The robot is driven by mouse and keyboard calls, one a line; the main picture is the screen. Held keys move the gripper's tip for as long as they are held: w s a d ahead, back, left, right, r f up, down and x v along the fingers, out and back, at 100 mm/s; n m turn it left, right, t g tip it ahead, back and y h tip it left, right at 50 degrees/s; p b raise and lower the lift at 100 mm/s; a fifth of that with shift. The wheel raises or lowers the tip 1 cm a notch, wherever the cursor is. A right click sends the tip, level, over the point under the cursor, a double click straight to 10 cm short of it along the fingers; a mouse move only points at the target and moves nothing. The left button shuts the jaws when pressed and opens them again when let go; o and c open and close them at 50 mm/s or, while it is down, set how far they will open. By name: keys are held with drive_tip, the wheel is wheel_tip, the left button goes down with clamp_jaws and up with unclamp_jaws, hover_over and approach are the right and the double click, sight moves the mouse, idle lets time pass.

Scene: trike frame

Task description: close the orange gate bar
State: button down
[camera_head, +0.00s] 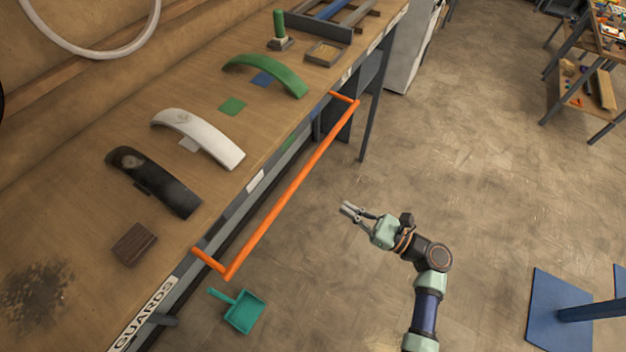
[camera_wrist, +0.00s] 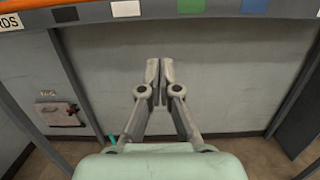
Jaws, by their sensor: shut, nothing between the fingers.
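The orange gate bar (camera_head: 296,184) runs along the front edge of the workbench in the head view. Its two short end arms reach back to the bench, so the long rail stands out from the edge.
The workbench (camera_head: 62,222) holds a black guard (camera_head: 155,182), a white guard (camera_head: 200,136) and a green guard (camera_head: 268,73). A teal dustpan (camera_head: 242,311) lies below the bench's near end. A blue stand (camera_head: 560,310) is at lower right. The floor between is clear.

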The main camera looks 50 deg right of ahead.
drive_tip(key=w+a+r+p, duration=0.2)
drive_tip(key=w+r, duration=0.3)
drive_tip(key=w, duration=0.4)
drive_tip(key=shift+w+r, duration=0.15)
drive_tip(key=shift+w, duration=0.25)
drive_tip(key=shift+r+p, duration=0.15)
drive_tip(key=shift+p, duration=0.3)
